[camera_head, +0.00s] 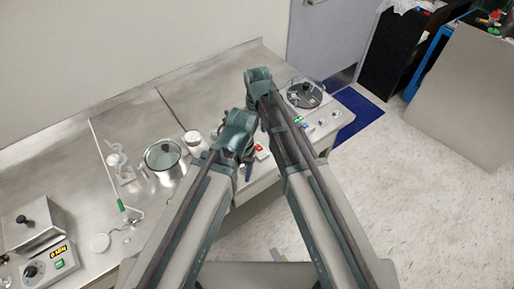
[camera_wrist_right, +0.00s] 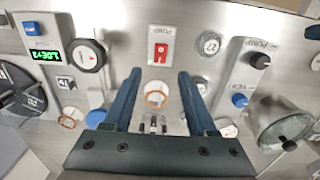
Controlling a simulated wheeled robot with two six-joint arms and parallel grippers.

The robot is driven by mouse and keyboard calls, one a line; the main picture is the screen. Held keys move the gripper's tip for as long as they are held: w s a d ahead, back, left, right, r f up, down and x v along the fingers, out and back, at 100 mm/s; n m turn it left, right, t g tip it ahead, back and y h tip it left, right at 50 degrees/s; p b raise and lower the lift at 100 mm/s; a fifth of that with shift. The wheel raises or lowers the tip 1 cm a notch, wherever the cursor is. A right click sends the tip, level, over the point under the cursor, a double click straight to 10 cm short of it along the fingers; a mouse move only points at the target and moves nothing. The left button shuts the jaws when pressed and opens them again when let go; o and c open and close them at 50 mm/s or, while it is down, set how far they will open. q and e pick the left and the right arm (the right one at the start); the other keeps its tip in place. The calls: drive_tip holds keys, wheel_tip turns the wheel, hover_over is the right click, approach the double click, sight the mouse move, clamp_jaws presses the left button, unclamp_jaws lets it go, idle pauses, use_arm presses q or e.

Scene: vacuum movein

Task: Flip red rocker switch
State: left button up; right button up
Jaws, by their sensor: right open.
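The red rocker switch (camera_wrist_right: 160,53) sits on a white plate on the metal panel, under a PUMP label. In the head view a small red patch (camera_head: 260,148) shows close to my arms. My right gripper (camera_wrist_right: 160,76) is open and empty. In the wrist view its two blue-grey fingers point at the panel, with the switch framed beyond and between the tips. Whether a finger touches the panel cannot be told. In the head view the right gripper (camera_head: 247,166) is mostly covered by arm links. My left arm shows, but its gripper does not.
An orange-ringed port (camera_wrist_right: 157,95) lies between the fingers. A black-rimmed dial (camera_wrist_right: 87,55), a green display (camera_wrist_right: 45,56) and blue knobs (camera_wrist_right: 239,100) flank the switch. A glass-topped pot (camera_head: 164,158) and a grey box (camera_head: 33,224) stand on the bench left of my arms.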

sight(257, 146)
wheel_tip(257, 146, down, 7)
drive_tip(key=b, duration=0.6)
drive_tip(key=shift+f, duration=0.1)
clamp_jaws()
